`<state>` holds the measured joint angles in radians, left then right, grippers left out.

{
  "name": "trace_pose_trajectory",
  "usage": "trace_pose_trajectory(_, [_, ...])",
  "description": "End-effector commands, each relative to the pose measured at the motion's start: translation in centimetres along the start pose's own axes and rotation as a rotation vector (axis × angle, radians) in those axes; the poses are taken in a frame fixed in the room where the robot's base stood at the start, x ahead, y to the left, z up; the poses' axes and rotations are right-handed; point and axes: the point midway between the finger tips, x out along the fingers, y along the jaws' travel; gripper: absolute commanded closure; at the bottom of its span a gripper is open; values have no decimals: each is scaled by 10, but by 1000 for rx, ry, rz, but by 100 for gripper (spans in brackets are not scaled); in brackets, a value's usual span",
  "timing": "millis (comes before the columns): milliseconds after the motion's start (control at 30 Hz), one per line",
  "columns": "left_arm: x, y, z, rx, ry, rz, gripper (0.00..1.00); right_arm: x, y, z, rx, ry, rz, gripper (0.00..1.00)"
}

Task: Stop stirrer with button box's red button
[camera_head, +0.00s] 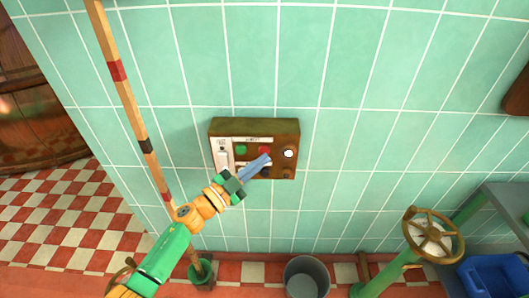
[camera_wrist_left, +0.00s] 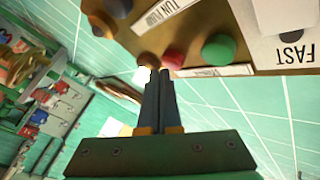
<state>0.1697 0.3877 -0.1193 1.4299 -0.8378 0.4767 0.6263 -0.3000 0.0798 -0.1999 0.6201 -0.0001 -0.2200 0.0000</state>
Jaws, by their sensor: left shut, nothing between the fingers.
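The button box (camera_head: 226,128) is a brown box on the green tiled wall. Its red button (camera_head: 264,149) sits between a green button (camera_head: 241,150) and a white round lamp (camera_head: 288,153). My left gripper (camera_head: 268,157) is shut and empty, its blue fingertips in front of the box just below the red button. In the left wrist view the box appears upside down, with the red button (camera_wrist_left: 173,58) close beside the fingertips (camera_wrist_left: 160,73) and the green button (camera_wrist_left: 218,50) to its right. I cannot tell whether the tips touch anything. My right gripper is out of view.
A wooden pole (camera_head: 129,105) with red and dark bands leans left of the box. Below stand a grey bucket (camera_head: 306,278) and a brass handwheel (camera_head: 433,235) on a green pipe. A blue crate (camera_head: 492,277) is at lower right. The wall around the box is clear.

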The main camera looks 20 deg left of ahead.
Motion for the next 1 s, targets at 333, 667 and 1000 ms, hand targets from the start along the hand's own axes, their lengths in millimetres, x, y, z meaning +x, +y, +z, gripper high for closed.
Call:
trace_pose_trajectory(333, [0,0,0,-1,0,0,100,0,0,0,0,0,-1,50])
trace_pose_trajectory(667, [3,-2,2,-1,1,0,100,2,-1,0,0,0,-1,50])
trace_pose_trajectory(1000, [6,-4,5,-1,0,1,100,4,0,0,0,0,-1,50])
